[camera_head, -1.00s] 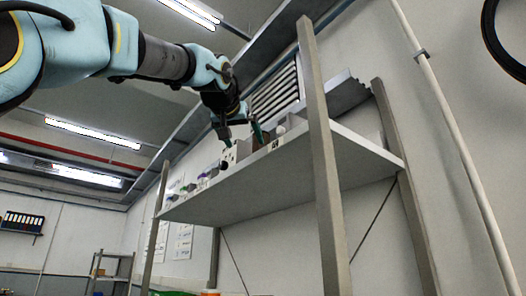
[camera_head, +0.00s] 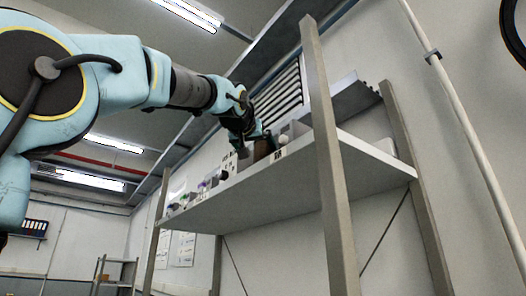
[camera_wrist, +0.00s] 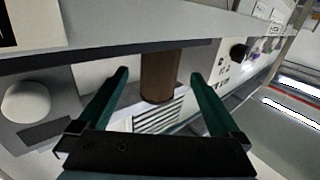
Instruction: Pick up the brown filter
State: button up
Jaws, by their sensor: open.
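The brown filter (camera_wrist: 160,75) is a brown cylinder in the wrist view, between the two green fingers of my gripper (camera_wrist: 160,85). Both fingers are spread, with a gap on each side of it, and neither visibly touches it. In the head view the brown filter (camera_head: 262,149) stands on the high shelf, partly hidden by my gripper (camera_head: 257,140), which reaches it from the upper left.
The shelf (camera_head: 285,185) has an upright metal post (camera_head: 330,150) in front. A white round object (camera_wrist: 27,102) sits on one side of the filter. A white box with a black knob (camera_wrist: 240,52) and several small items are on the other.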

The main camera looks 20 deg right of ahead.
jog(key=shift+p+x, duration=0.55)
jog(key=shift+x, duration=0.9)
jog(key=shift+c, duration=0.2)
jog(key=shift+r, duration=0.1)
jog(key=c, duration=1.4)
